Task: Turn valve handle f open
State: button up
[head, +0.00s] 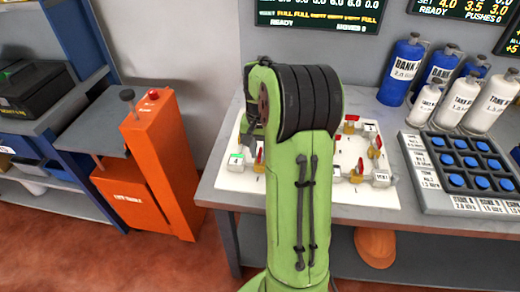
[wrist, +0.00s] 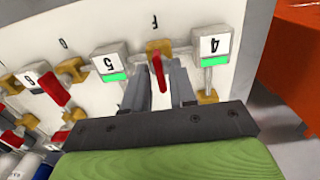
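Valve f is a yellow valve body (wrist: 159,46) under an upside-down "F" label in the wrist view. My gripper (wrist: 161,78) is open, with one grey finger on each side of the red handle. I cannot tell whether either finger touches it. In the head view my green arm hides the gripper's fingertips and the middle of the white valve board (head: 225,180).
Another yellow valve with a red handle (wrist: 52,90) is at the left in the wrist view. A blue-button tray (head: 428,178) and white tanks (head: 462,98) stand right of the board. An orange cabinet (head: 160,170) stands left of the table.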

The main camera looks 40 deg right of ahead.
grip_shut()
jog(key=shift+n+p, duration=0.3)
jog(key=shift+n, duration=0.1)
jog(key=n+p, duration=0.1)
jog(key=n, duration=0.2)
jog(key=n+p, duration=0.2)
jog(key=n, duration=0.2)
jog(key=shift+n, duration=0.3)
jog(key=n, duration=0.4)
jog(key=shift+n+p, duration=0.3)
jog(key=shift+p, duration=0.1)
jog(key=n, duration=0.4)
jog(key=shift+n, duration=0.4)
